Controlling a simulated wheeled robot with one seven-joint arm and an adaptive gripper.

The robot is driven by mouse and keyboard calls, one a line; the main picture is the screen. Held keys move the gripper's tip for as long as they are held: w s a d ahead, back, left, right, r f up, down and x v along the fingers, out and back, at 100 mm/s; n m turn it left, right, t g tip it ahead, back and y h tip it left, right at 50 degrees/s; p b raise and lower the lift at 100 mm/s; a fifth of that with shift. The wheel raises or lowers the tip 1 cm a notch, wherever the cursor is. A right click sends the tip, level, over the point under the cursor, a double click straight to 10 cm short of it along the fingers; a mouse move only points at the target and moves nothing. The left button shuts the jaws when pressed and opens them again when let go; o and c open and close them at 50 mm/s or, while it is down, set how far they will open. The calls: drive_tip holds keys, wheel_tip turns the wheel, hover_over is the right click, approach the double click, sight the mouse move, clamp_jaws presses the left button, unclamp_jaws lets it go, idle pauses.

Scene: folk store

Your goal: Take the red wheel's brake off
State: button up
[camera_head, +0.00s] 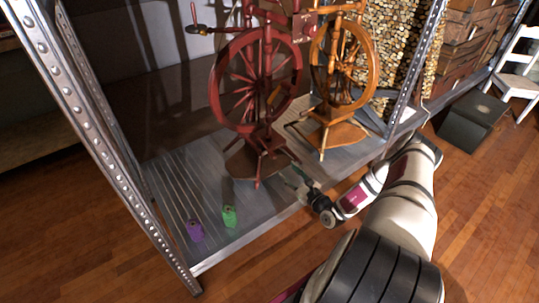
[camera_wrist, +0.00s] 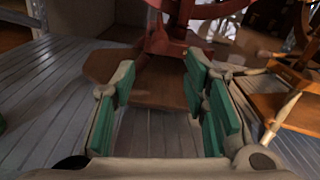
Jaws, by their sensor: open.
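The red spinning wheel (camera_head: 215,88) stands upright on the metal shelf, near its middle. A small orange-brown piece (camera_head: 273,97) shows at the lower right of its wheel; I cannot tell whether it is the brake. The wheel's lower red frame and brown treadle board (camera_wrist: 150,92) fill the middle of the wrist view; the brake cannot be made out there. My gripper (camera_head: 298,184) is low over the shelf's front edge, in front and to the right of the red wheel. In the wrist view its green-padded fingers (camera_wrist: 160,100) are apart with nothing between them.
An orange-brown spinning wheel (camera_head: 373,68) stands close on the right of the red one. A purple item (camera_head: 195,231) and a green item (camera_head: 230,215) stand at the shelf's front left. A metal post (camera_head: 95,125) rises at the left. Stacked logs (camera_head: 398,40) are behind.

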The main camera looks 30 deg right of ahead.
sight(275, 157)
drive_tip(key=w+b, duration=0.3)
drive_tip(key=w, duration=0.9)
drive_tip(key=shift+w+b, duration=0.3)
drive_tip(key=shift+w, duration=0.05)
clamp_jaws()
